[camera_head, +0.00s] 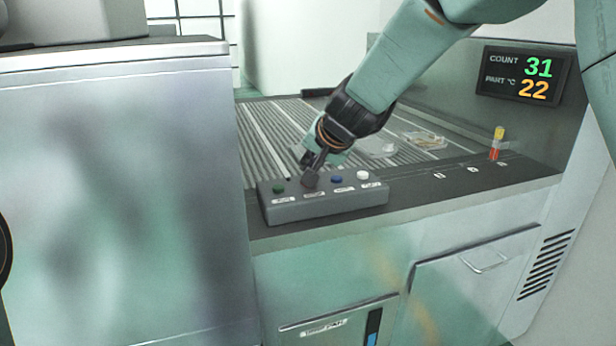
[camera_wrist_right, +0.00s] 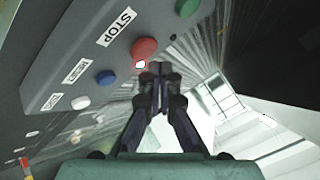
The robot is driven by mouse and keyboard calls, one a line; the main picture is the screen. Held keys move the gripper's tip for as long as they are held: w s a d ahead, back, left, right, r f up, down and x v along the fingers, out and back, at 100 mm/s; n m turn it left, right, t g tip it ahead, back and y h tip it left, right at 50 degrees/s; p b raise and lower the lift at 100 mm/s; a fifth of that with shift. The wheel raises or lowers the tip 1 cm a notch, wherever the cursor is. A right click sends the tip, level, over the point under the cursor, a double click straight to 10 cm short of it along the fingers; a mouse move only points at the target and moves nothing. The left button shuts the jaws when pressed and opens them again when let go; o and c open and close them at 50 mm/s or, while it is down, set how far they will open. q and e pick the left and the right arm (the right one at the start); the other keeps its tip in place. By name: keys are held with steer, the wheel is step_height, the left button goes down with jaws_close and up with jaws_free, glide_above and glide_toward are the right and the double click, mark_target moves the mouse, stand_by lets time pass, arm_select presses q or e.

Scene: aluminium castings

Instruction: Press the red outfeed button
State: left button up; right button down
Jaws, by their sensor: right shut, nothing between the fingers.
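A grey button box (camera_head: 325,207) sits on the front ledge of the counter. In the head view a green button (camera_head: 278,187), a blue button (camera_head: 337,180) and a white button (camera_head: 363,175) show on it. The red button is hidden there behind my right gripper (camera_head: 310,180), which points down at the box between green and blue. In the right wrist view the red button (camera_wrist_right: 144,47) shows beside the label STOP, just past the tips of my shut, empty right gripper (camera_wrist_right: 157,72). I cannot tell whether the tips touch it. My left gripper is out of view.
A ribbed outfeed surface (camera_head: 265,130) lies behind the box, with a clear tray-like item (camera_head: 425,141) on it. A red and yellow signal light (camera_head: 497,144) stands on the ledge to the right. A display (camera_head: 523,76) reads COUNT 31 and PART 22. A large cabinet (camera_head: 120,180) fills the left.

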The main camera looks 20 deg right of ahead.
step_height(320, 180, up, 5)
steer(key=p, duration=0.5)
steer(key=shift+r, duration=0.1)
stand_by(0.3)
steer(key=shift+s+f, duration=0.1)
steer(key=shift+f, duration=0.15)
